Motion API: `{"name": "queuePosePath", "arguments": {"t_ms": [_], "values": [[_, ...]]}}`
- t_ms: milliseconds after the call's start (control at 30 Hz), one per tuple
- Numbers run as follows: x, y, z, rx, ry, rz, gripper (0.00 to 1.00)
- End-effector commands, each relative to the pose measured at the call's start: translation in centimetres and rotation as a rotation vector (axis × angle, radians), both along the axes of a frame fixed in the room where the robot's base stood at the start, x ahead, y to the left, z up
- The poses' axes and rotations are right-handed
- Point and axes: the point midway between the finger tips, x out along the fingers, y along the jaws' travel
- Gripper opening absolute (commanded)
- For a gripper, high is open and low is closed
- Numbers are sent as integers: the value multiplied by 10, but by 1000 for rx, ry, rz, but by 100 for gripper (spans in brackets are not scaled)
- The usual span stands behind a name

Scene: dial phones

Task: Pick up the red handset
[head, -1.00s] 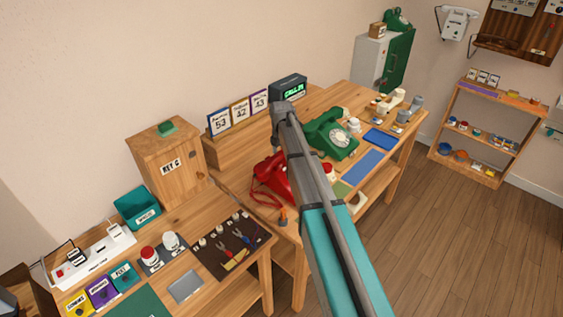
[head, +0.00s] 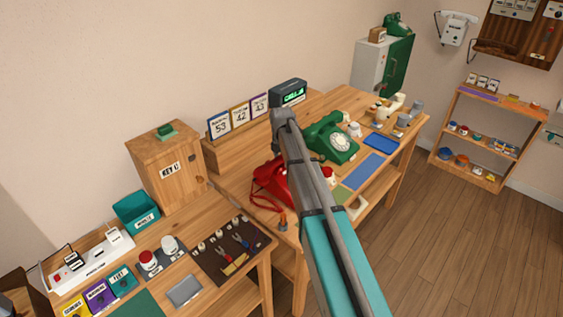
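The red dial phone (head: 275,187) stands on the wooden desk left of my arm, which covers its right part. Its red handset (head: 266,169) appears to lie across the top of the phone, with its right end hidden behind my arm. A red cord (head: 262,203) loops at the phone's left side. My arm rises from the bottom of the head view across the desk to a grey joint above the red phone in the picture. I cannot make out my gripper or its fingers.
A green dial phone (head: 331,138) stands right of my arm. A blue tray (head: 381,141) and blue mat (head: 363,171) lie near the right edge. At left are a wooden key box (head: 166,168), a teal bin (head: 136,210) and a dark tool mat (head: 232,265). The floor at right is clear.

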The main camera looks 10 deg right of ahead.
Motion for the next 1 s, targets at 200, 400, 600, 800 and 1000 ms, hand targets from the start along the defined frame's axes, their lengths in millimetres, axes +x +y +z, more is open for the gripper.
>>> {"name": "queuePosePath", "arguments": {"t_ms": [200, 400, 600, 800, 1000], "values": [[0, 0, 0, 0, 0, 0, 13], [0, 0, 0, 0, 0, 0, 0], [0, 0, 0, 0, 0, -1, 0], [0, -1, 4, 0, 0, -1, 0], [0, -1, 14, 0, 0, -1, 0]]}}
